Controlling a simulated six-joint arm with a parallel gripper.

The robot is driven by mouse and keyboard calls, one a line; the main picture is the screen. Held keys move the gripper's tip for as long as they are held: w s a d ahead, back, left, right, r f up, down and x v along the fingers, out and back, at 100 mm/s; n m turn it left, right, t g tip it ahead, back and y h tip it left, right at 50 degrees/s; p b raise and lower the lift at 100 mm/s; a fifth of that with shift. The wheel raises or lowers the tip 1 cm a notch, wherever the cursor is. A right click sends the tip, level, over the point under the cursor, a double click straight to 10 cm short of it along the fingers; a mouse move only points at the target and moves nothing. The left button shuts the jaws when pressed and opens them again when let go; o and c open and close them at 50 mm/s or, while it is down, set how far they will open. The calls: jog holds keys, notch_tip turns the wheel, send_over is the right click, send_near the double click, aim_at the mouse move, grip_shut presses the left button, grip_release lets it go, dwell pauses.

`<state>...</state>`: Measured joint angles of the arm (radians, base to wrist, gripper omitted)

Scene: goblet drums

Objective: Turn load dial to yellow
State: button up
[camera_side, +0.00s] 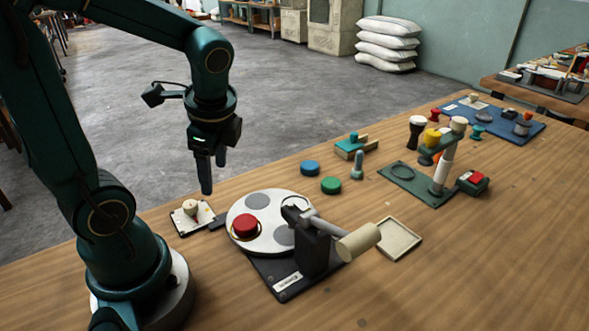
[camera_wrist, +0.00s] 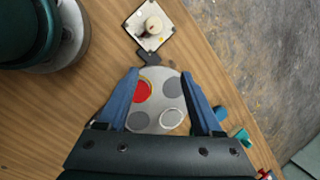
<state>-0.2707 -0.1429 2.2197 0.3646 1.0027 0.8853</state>
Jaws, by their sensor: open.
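What looks like the load dial is a cream knob (camera_side: 190,206) on a white square plate with a dark edge and small coloured marks, at the left of the table by the round turntable. In the wrist view the knob (camera_wrist: 153,26) is at the top centre; a small yellow mark seems to lie near the plate's lower right corner, but the knob's pointing is too small to tell. My gripper (camera_side: 212,175) is open and empty, pointing down in the air above the table. In the wrist view its fingers (camera_wrist: 158,78) straddle the turntable, with the knob beyond the fingertips.
The white turntable (camera_side: 260,241) bears grey discs and a red piece (camera_side: 245,226); a dark press with a cream-handled lever (camera_side: 358,241) stands over it. A blue disc (camera_side: 310,167), a green disc (camera_side: 331,185) and a shallow tray (camera_side: 398,239) lie to the right.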

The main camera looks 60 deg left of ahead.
aim_at(191, 204)
jog(key=s+a+f+g, duration=0.1)
jog(key=a+f+g, duration=0.1)
jog(key=f, duration=0.1)
jog(key=s+a+f+g, duration=0.1)
jog(key=a, duration=0.1)
jog(key=shift+s+f, duration=0.25)
jog(key=shift+s, duration=0.05)
jog(key=shift+x, duration=2.4)
grip_shut()
